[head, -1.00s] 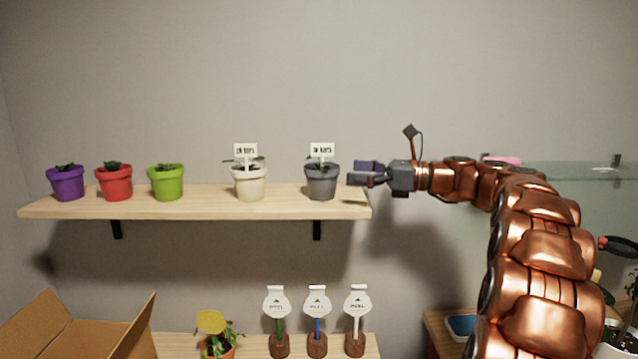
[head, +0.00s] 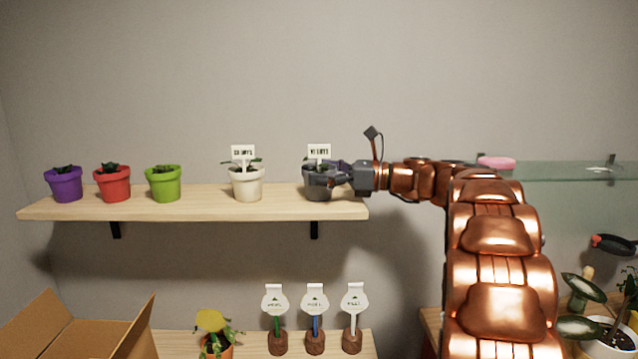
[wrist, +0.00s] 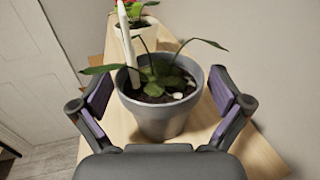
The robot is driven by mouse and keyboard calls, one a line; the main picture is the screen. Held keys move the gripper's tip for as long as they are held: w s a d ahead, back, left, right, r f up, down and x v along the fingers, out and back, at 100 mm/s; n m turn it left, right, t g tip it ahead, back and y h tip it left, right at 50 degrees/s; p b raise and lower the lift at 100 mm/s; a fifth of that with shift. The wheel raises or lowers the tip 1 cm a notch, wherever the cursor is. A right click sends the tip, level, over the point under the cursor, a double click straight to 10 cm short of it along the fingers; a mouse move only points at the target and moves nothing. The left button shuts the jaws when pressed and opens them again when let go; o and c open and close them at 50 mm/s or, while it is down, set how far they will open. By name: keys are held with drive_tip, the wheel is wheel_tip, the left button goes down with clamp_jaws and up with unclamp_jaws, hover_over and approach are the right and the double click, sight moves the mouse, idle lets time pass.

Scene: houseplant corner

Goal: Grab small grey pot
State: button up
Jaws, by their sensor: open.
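The small grey pot (head: 317,188) stands upright at the right end of the wooden shelf (head: 200,206). It holds soil, a small green plant and a white label. In the wrist view the grey pot (wrist: 160,112) sits between the two purple-padded fingers, which are spread apart. My gripper (head: 342,178) is open at the pot's right side, with its fingers reaching around the pot. In the wrist view my gripper (wrist: 165,108) shows gaps on both sides of the pot.
A white pot (head: 248,184) with a label stands to the left of the grey pot. Green (head: 163,184), red (head: 112,183) and purple (head: 65,184) pots stand farther left. Below are a cardboard box (head: 85,335) and several label stakes (head: 314,325). A glass shelf (head: 560,170) is at right.

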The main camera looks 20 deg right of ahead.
drive_tip(key=shift+c, duration=0.2)
drive_tip(key=c, duration=1.2)
drive_tip(key=shift+o, duration=0.2)
